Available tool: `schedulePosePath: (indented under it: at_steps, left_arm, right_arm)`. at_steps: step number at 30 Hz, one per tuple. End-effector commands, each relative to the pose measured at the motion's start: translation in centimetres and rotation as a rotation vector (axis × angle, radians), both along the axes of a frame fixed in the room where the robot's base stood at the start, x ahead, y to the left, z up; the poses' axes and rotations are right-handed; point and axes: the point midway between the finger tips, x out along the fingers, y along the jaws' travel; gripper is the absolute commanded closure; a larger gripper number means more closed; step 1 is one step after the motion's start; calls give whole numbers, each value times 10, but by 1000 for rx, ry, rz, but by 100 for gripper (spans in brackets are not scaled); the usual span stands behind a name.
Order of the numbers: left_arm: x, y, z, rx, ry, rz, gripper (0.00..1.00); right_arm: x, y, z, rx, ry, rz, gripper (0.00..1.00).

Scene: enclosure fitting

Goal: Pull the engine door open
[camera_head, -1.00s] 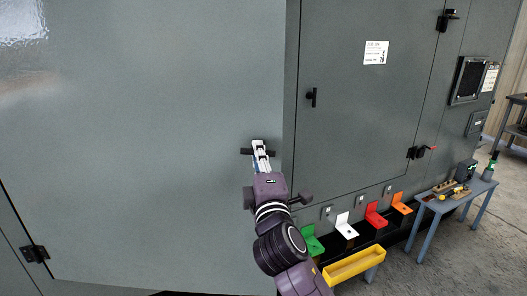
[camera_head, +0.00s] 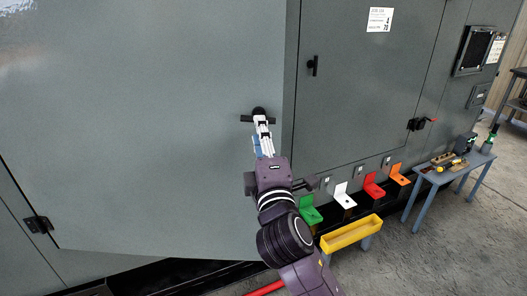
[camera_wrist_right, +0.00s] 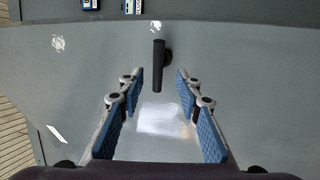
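The engine door (camera_head: 150,130) is the large grey panel on the left of the head view. A dark gap shows under its bottom edge. Its black T-shaped handle (camera_head: 246,118) is near the door's right edge; it also shows in the right wrist view (camera_wrist_right: 158,68). My right gripper (camera_head: 262,126) is in front of the handle, its fingertips just below it in the head view. In the wrist view, its blue-padded fingers (camera_wrist_right: 160,84) are spread apart with the handle between and beyond their tips, touching neither pad. My left gripper is not in view.
Right of the door is a fixed panel with a smaller door (camera_head: 360,90). Below it are green (camera_head: 311,212), white, red and orange brackets and a yellow tray (camera_head: 351,233). A blue-grey table (camera_head: 478,163) with tools stands at right. Concrete floor is bare at lower right.

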Motion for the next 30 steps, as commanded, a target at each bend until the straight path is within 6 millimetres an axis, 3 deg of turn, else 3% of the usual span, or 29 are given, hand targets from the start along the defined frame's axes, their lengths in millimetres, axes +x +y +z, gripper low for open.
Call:
schedulePosePath:
  at_steps: [6,10,22,24,27,29,30]
  left_arm:
    - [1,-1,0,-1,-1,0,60]
    - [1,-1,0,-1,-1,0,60]
    - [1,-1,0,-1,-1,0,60]
    - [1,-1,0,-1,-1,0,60]
    - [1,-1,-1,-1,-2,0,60]
    - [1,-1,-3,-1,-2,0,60]
    - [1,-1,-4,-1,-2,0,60]
  right_arm:
    - [-43,-9,-10,0,1,1,68]
    - [-60,-12,-12,0,0,2,68]
    - [-69,-14,-14,-2,-1,1,68]
    - [-68,-14,-15,-2,2,1,74]
    - [-60,-13,-38,3,44,4,85]
    - [-50,-14,-71,12,103,6,92]
    - [-42,-14,-101,22,159,9,96]
